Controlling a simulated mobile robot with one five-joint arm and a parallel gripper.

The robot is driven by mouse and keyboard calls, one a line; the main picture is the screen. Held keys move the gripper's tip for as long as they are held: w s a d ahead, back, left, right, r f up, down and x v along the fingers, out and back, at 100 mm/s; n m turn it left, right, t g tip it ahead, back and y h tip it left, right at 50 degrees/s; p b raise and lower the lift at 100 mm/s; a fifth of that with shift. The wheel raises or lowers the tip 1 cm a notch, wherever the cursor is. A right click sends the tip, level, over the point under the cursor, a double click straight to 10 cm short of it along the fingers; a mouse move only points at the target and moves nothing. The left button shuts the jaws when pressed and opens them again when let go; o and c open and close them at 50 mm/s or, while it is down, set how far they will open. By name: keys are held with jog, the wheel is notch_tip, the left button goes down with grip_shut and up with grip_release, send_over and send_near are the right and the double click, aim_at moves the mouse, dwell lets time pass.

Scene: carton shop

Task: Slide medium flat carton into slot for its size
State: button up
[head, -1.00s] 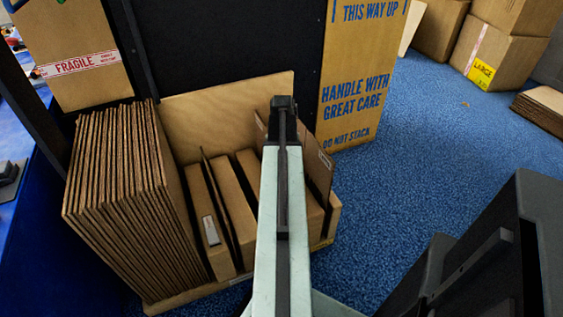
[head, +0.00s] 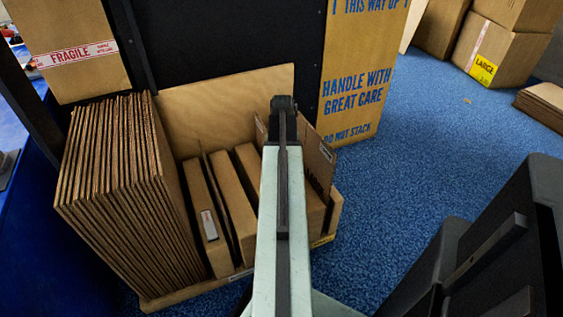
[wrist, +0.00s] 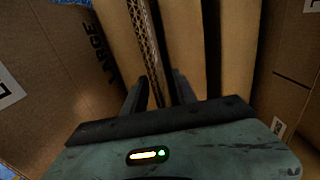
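In the wrist view my gripper (wrist: 160,80) points down into the rack with its two fingers apart. The corrugated edge of a flat brown carton (wrist: 147,45) runs down between the fingers, nearer the left one, and a gap shows on its right. I cannot read a size on this carton. In the head view my arm hides the gripper and most of the carton. The wooden rack (head: 225,105) has several narrow slots with brown dividers (head: 238,195). A printed carton panel (head: 316,150) stands up to the right of my arm.
A thick stack of flat cartons (head: 125,190) fills the rack's left side. In the wrist view a panel marked LARGE (wrist: 85,55) stands close on the left. A tall printed carton (head: 355,75) leans behind the rack.

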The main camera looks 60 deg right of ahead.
notch_tip(320, 180, up, 8)
jog(key=p, duration=0.7)
jog(key=shift+f+p, duration=0.15)
jog(key=shift+p, duration=0.25)
